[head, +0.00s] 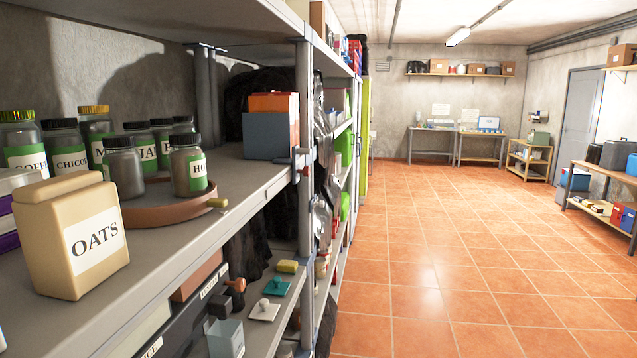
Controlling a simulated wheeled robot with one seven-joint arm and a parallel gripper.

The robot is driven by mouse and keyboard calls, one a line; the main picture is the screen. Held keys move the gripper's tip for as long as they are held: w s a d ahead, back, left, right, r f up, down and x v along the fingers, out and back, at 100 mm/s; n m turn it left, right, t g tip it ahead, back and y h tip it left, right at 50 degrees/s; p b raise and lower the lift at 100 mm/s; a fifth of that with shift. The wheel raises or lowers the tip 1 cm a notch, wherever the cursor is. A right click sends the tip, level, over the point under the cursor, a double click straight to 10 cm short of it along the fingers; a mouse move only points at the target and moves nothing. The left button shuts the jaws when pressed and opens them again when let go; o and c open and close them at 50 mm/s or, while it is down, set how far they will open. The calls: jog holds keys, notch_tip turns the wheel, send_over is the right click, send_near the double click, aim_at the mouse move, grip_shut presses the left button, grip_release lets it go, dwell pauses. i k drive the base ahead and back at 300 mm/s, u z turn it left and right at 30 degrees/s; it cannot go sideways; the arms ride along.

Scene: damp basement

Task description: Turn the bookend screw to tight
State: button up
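A blue-grey upright plate (270,136), which looks like the bookend, stands on the upper shelf at its far end, in front of orange and brown items (273,102). A small grey clamp-like part (301,152) shows at the shelf's front edge beside the plate, close to the rack post. It may carry the screw, but it is too small to tell how the screw is turned. My gripper is not in view.
Lower shelves hold boxes and small tools. The tiled floor (440,270) right of the rack is clear.

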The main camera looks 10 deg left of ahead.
aim_at(305, 171)
jog(key=u, duration=0.05)
jog(key=k, duration=0.55)
jog(key=z, duration=0.85)
jog(key=i, duration=1.8)
jog(key=u, duration=0.75)
